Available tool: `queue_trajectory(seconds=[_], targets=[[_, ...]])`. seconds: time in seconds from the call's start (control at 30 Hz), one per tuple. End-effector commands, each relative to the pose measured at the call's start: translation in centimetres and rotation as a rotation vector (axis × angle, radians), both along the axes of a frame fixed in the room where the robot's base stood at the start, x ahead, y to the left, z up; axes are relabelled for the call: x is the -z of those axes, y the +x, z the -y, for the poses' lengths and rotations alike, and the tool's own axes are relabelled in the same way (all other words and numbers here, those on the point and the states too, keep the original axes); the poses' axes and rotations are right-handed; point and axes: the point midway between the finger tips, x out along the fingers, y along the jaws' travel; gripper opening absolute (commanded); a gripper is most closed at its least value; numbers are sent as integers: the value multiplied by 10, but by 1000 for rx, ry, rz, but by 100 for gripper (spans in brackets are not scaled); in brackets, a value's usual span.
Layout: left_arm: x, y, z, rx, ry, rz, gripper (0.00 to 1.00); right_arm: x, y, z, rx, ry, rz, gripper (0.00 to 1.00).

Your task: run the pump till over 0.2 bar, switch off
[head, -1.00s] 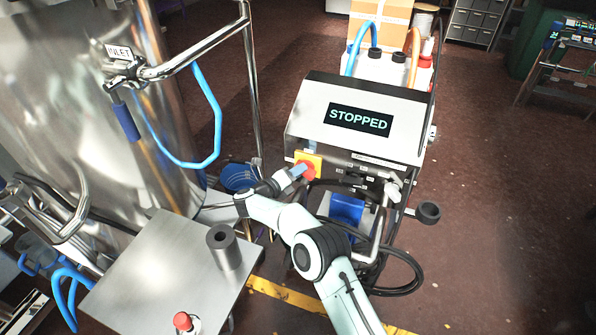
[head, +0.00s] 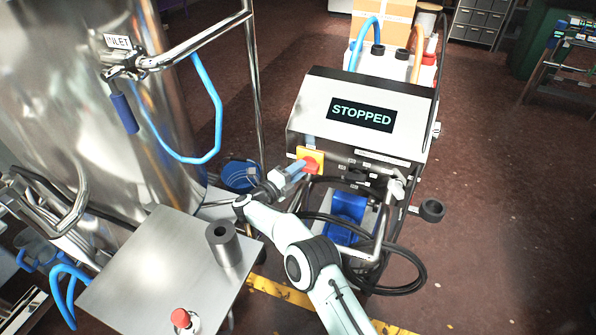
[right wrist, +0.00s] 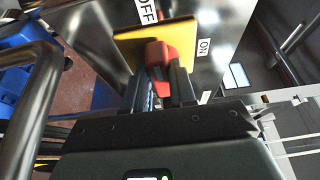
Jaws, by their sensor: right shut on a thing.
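The pump unit (head: 315,105) stands right of centre in the head view, and its display (head: 361,114) reads STOPPED. Below the display a red rotary switch (head: 311,164) sits on a yellow plate (head: 303,153). My right gripper (head: 303,170) is at this switch. In the right wrist view my right gripper (right wrist: 163,88) is shut on the red switch handle (right wrist: 159,54), in front of the yellow plate (right wrist: 180,36), with OFF and ON labels beside it. The steel tank (head: 70,90) with an INLET label stands at the left. My left gripper is not in view.
Black hoses (head: 405,285) loop below the pump. A blue hose (head: 213,120) hangs by the tank. The floor at the right is clear.

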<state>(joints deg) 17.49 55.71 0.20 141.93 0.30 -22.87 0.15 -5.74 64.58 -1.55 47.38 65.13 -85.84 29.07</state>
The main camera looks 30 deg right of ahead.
Motion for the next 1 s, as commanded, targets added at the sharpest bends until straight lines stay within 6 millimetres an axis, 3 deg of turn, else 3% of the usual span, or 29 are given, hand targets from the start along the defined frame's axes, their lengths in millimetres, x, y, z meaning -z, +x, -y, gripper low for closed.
queue_trajectory(seconds=[0.33,0.37,0.4,0.43,0.77,0.87,1.0], targets=[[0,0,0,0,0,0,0,-4,1,1,-3,-10,0,0],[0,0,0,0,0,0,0,-4,1,1,-3,-10,0,32],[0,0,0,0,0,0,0,-4,1,1,-3,-9,1,45],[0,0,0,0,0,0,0,-4,1,1,-3,-9,1,51],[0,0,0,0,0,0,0,-4,0,0,-1,-4,-1,51],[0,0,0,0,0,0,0,-13,1,1,-1,-4,0,51],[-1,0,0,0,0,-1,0,-40,0,1,0,-5,5,51]])
